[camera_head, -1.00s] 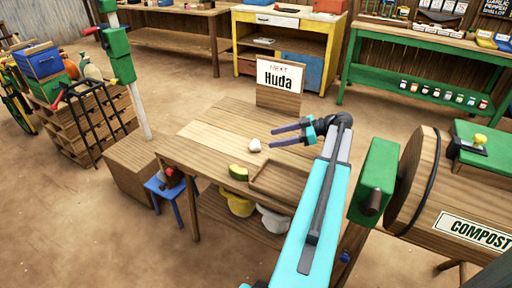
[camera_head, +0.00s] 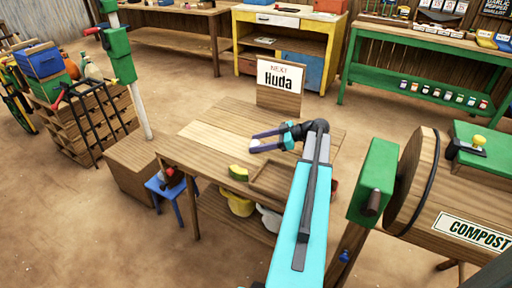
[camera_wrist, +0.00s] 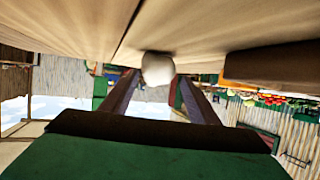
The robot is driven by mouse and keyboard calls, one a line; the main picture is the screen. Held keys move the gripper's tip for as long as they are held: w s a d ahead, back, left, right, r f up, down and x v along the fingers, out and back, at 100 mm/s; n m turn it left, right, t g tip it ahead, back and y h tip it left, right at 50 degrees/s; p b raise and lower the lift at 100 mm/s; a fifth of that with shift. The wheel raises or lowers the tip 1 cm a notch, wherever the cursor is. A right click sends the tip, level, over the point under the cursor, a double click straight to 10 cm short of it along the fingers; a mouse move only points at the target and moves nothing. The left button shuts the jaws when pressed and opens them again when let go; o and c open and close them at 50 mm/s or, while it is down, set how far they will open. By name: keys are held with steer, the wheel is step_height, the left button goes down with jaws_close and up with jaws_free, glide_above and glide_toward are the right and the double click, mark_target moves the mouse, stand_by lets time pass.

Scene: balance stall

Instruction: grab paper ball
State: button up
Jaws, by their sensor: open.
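The paper ball (camera_wrist: 157,68) is a small whitish lump. In the wrist view it sits between the tips of my gripper's two fingers, against the wooden table surface, which shows upside down. In the head view the ball (camera_head: 255,143) is partly hidden by the fingers on the table (camera_head: 215,137). My gripper (camera_head: 254,141) is open, low over the table, with a finger on each side of the ball. In the wrist view my gripper (camera_wrist: 157,80) shows both dark fingers spread apart. I cannot tell whether either finger touches the ball.
A green and yellow piece (camera_head: 238,173) lies near the table's front edge. A shallow wooden tray (camera_head: 262,188) is close to my arm on the right. A "Huda" sign (camera_head: 280,75) stands at the back. The table's left part is clear.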

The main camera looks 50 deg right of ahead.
steer(key=shift+w, duration=0.1)
steer(key=shift+p+x, duration=0.45)
steer(key=shift+x, duration=2.1)
steer(key=c, duration=1.1)
